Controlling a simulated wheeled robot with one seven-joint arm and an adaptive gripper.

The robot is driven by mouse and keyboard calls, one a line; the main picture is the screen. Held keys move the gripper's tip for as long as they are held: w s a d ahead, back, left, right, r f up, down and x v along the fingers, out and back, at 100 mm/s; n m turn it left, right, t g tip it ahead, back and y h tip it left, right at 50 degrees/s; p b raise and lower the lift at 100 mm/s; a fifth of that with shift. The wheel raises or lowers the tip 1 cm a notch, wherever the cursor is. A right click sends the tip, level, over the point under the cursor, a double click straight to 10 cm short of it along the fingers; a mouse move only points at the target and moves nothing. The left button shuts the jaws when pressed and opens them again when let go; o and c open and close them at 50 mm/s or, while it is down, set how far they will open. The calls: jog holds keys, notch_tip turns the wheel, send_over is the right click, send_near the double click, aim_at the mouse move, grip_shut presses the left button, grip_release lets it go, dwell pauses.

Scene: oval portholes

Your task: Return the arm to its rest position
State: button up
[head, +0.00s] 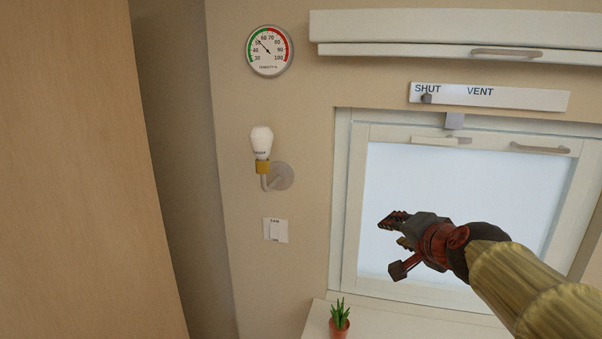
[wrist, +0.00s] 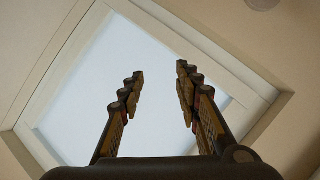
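My gripper (head: 398,231) is raised in front of the window pane (head: 465,190), reaching in from the lower right with its fingers pointing left. In the wrist view my gripper (wrist: 160,85) has its two fingers apart with nothing between them, only the bright pane (wrist: 85,75) behind. It holds nothing. My arm covers the lower right part of the window in the head view.
A strip marked SHUT and VENT (head: 520,97) has its knob at SHUT, above the window frame (head: 352,200). A round gauge (head: 269,51), a wall lamp (head: 261,143) and a switch (head: 275,231) are left. A potted plant (head: 340,322) stands on the sill (head: 385,329).

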jog(key=s+a+f+n+g+b, duration=0.1)
jog(key=s+f+n+g, duration=0.2)
jog(key=s+f, duration=0.7)
jog(key=s+a+f+n+g+b, duration=0.1)
jog(key=s+f+n+g, duration=0.3)
jog(key=s, duration=1.5)
notch_tip(320, 180, down, 7)
jog(key=n+b, duration=0.1)
jog(key=n, duration=0.2)
jog(key=shift+a+h, duration=0.3)
jog(key=shift+a, duration=0.1)
jog(key=shift+s, duration=0.1)
jog(key=shift+c, duration=0.4)
